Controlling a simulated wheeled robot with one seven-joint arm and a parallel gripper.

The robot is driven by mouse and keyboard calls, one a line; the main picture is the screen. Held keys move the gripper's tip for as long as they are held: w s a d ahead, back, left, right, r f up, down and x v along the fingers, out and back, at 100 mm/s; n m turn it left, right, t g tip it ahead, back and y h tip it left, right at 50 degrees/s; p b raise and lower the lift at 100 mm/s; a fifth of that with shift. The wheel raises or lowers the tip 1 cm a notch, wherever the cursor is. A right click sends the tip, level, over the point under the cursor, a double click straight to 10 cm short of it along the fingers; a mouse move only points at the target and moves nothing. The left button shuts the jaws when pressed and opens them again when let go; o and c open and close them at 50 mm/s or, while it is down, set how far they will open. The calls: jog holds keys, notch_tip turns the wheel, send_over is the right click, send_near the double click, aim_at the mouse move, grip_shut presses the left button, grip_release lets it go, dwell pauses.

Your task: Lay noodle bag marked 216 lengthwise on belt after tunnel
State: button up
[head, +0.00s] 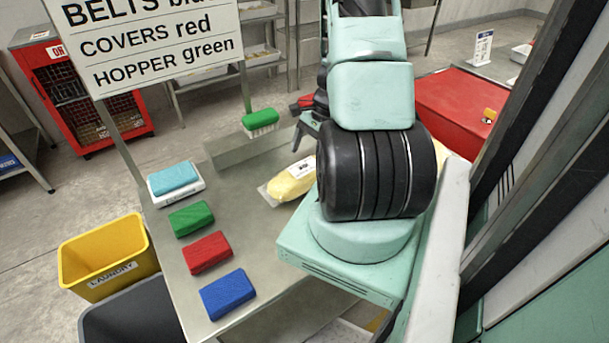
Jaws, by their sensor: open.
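A clear bag of yellow noodles (291,183) lies on the steel table, just left of my arm's dark wrist joint. It has a white label with dark print too small to read, and its right end is hidden behind my arm. My gripper (303,134) shows only in part beyond the bag, with a dark finger pointing down. It is open, and nothing shows between its fingers. I cannot make out the belt or the tunnel; my arm covers much of the middle of the view.
A green brush (261,122) is behind. A sign (150,40) and yellow laundry bin (108,262) stand left.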

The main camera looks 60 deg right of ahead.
aim_at(307, 165)
jog(key=shift+s+p+x, duration=0.15)
jog(key=shift+x, duration=1.35)
jog(key=shift+s+p+x, duration=0.1)
jog(key=shift+p+x, duration=0.05)
jog(key=shift+x, duration=1.35)
jog(key=shift+c, duration=0.3)
jog(key=c, duration=1.3)
jog(key=shift+r, duration=0.1)
